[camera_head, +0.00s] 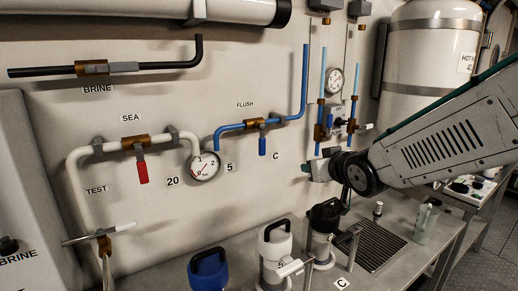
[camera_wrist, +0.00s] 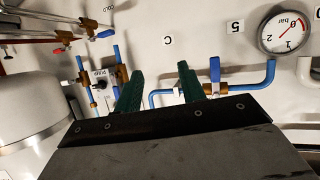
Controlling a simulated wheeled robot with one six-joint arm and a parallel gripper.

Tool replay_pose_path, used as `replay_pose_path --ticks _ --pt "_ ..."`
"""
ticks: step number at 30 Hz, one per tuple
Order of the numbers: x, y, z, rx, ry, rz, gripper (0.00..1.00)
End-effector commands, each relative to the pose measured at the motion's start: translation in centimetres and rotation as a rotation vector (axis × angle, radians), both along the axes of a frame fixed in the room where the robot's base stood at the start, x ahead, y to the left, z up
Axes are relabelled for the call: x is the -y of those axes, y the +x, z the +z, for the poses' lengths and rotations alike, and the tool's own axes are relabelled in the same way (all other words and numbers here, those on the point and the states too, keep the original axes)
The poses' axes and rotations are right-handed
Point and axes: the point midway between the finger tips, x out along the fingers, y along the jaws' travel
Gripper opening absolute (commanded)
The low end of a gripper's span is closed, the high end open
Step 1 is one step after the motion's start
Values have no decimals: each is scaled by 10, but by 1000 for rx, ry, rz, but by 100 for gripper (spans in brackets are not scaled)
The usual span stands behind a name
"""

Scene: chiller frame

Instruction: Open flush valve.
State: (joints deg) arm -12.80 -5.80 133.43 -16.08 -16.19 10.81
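The flush valve (camera_head: 254,123) is a brass valve on a blue pipe under the FLUSH label on the wall. Its blue lever (camera_head: 262,146) hangs straight down, across the pipe. In the wrist view, which looks upside down, the lever (camera_wrist: 215,70) points up, just right of the right-hand finger. My gripper (camera_wrist: 157,77) is open, with two green fingers apart and nothing gripped between them. The lever is outside the gap; I cannot tell whether a finger touches it. My fingers are hard to make out in the head view.
A pressure gauge (camera_head: 204,166) sits left of the flush pipe. A red lever (camera_head: 142,172) hangs from the SEA valve. Blue vertical pipes with a pump switch (camera_head: 338,120) are on the right. Bottles (camera_head: 208,270) and a drain grate (camera_head: 368,245) are on the bench below.

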Motion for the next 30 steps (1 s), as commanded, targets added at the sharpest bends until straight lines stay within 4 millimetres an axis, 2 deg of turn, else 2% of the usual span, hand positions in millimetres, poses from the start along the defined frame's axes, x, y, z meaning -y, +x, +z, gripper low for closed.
replay_pose_path --ticks 1,3,6,9,14,24,30 --pt "-22 14 -2 58 31 51 40" --pt "-49 28 1 144 80 119 40" --pt "-78 38 4 236 142 197 40" --pt "-96 41 7 291 187 248 40" --pt "-109 48 9 324 214 276 40" --pt "-138 90 8 324 212 275 40" --pt "-148 104 9 325 213 275 40"
